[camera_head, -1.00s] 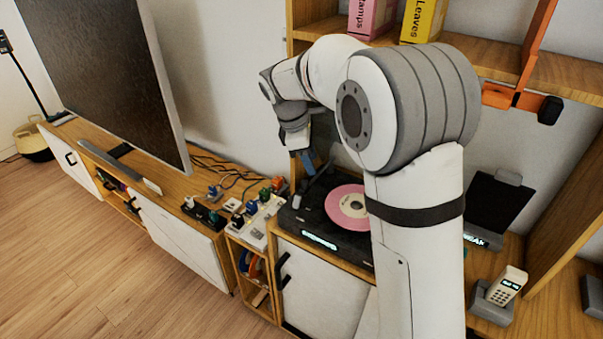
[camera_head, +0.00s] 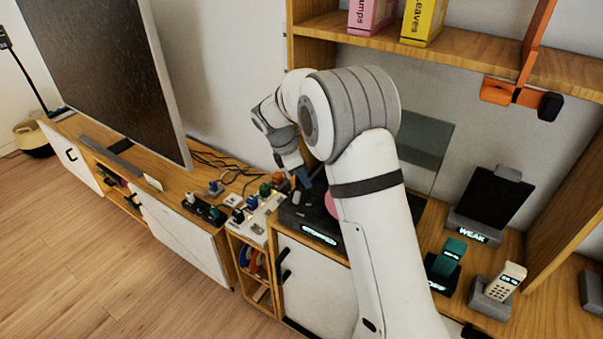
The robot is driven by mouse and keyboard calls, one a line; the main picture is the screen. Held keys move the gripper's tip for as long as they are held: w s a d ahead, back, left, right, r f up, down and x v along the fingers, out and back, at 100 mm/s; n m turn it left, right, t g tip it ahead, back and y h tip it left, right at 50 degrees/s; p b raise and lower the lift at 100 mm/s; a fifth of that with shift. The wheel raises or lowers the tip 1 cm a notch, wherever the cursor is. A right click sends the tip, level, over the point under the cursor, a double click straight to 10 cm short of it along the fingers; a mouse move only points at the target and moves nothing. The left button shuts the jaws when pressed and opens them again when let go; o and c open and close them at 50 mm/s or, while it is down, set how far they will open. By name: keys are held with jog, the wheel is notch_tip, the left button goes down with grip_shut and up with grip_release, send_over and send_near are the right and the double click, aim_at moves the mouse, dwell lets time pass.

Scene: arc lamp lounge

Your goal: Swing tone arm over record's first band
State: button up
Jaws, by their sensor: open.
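The black record player (camera_head: 296,219) stands on the wooden cabinet, with a lit display on its front. Only a sliver of the pink-labelled record (camera_head: 330,203) shows; my arm hides the rest. My gripper (camera_head: 305,179) is open and points down above the left part of the player, left of the record. Its fingers are small here, and I cannot tell whether they touch anything. A small grey piece (camera_head: 296,197) stands up on the player just below the fingers. I cannot make out the tone arm clearly.
A raised see-through lid (camera_head: 428,145) stands behind my arm. A power strip (camera_head: 258,219) with several plugs lies left of the player. A tablet on a stand (camera_head: 490,200), a teal device (camera_head: 450,256) and a white phone (camera_head: 503,282) stand at right. A shelf (camera_head: 470,55) hangs above.

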grip_shut()
dwell(0.5)
jog(key=shift+a, duration=0.2)
jog(key=shift+s, duration=0.1)
